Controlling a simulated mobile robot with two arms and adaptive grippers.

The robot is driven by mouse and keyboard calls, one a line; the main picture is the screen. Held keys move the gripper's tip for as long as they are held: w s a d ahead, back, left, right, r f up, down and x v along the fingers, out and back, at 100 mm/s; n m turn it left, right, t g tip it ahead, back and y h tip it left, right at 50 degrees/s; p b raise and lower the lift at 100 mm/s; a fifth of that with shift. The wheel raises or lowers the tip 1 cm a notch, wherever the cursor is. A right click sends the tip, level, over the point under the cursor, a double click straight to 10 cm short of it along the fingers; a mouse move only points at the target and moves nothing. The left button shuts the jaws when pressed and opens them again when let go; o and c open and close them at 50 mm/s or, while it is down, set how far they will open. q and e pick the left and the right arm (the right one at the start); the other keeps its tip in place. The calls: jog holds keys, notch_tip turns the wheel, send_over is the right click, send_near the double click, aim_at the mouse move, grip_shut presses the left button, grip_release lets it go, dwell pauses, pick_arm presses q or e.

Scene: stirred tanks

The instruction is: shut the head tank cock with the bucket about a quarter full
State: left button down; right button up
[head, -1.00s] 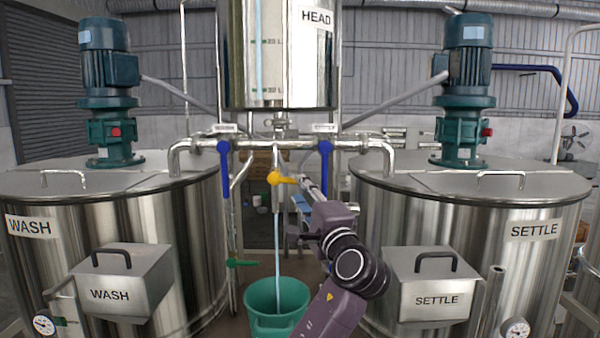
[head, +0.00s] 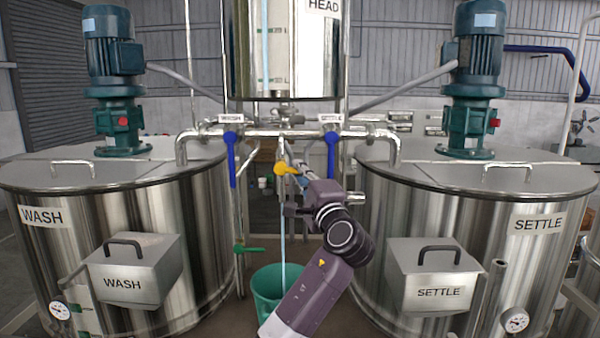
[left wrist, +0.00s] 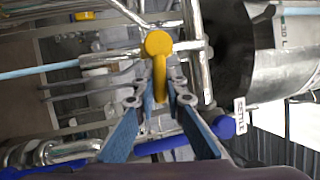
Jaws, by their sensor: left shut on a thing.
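The yellow head tank cock (head: 284,168) sits on the outlet pipe under the head tank (head: 290,60). Its lever points to the right, toward my left gripper (head: 302,170). In the left wrist view the yellow lever (left wrist: 159,72) lies between the blue fingers of my left gripper (left wrist: 164,97), which are shut on it. A thin blue stream (head: 283,235) runs from the outlet down into the green bucket (head: 267,288). My arm covers the bucket's right part, and I cannot tell the level inside. My right gripper is not in view.
The wash tank (head: 110,215) stands left and the settle tank (head: 480,225) right, with sampling boxes in front. Blue-handled valves (head: 231,158) (head: 331,158) hang on the cross pipe beside the cock. A green valve handle (head: 250,249) is lower left.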

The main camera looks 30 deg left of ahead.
pick_arm(q)
jog(key=shift+r+n+g+b, duration=0.3)
jog(key=shift+n+b, duration=0.25)
jog(key=shift+n, duration=0.35)
jog(key=c, duration=2)
grip_release()
jog(key=shift+o, duration=0.2)
jog(key=v, duration=1.2)
jog(key=shift+r, duration=0.1)
